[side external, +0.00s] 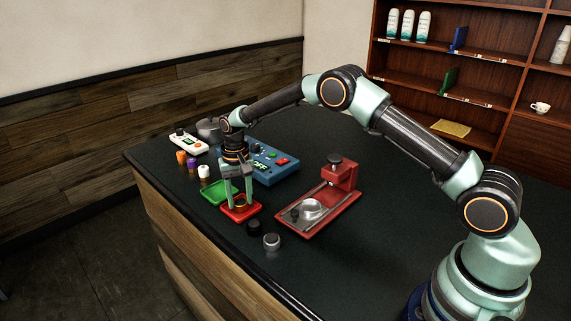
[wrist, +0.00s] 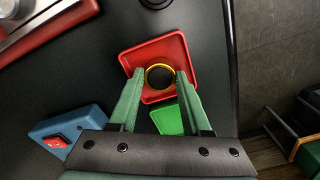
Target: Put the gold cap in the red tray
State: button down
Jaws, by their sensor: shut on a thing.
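The red tray (side external: 241,217) is a small square dish near the table's front edge. It also shows in the wrist view (wrist: 150,52), beyond the fingers. The gold cap (wrist: 160,76) appears as a gold ring with a dark centre, between my fingertips and over the tray floor. In the side view the gold cap (side external: 240,204) is small and partly hidden by the fingers. My gripper (side external: 240,202) points down at the red tray and is shut on the cap. I cannot tell whether the cap touches the tray floor.
A green tray (side external: 216,193) adjoins the red one. A black cap (side external: 254,227) and a grey cap (side external: 271,242) stand in front. A red brewer stand (side external: 325,203) is to the right. A blue panel box (side external: 275,166) and several small coloured caps lie behind.

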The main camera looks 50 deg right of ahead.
jog(key=shift+f, duration=0.1)
jog(key=c, duration=0.6)
grip_release()
jog(key=shift+c, duration=0.2)
notch_tip(320, 180, up, 12)
notch_tip(320, 180, up, 8)
jog(key=f+n+t, duration=0.1)
send_over(240, 202)
jog(key=s+d, duration=0.1)
jog(key=s, duration=0.3)
jog(key=s+d+r+n+t, duration=0.1)
jog(key=s+r+n+t, duration=0.1)
jog(key=s+r, duration=0.55)
jog(key=s+d+f+n+t, duration=0.1)
jog(key=s+f+n+t, duration=0.1)
jog(key=s, duration=1.3)
jog(key=shift+d+f+t, duration=0.3)
jog(key=shift+d+f, duration=0.05)
jog(key=shift+f, duration=0.1)
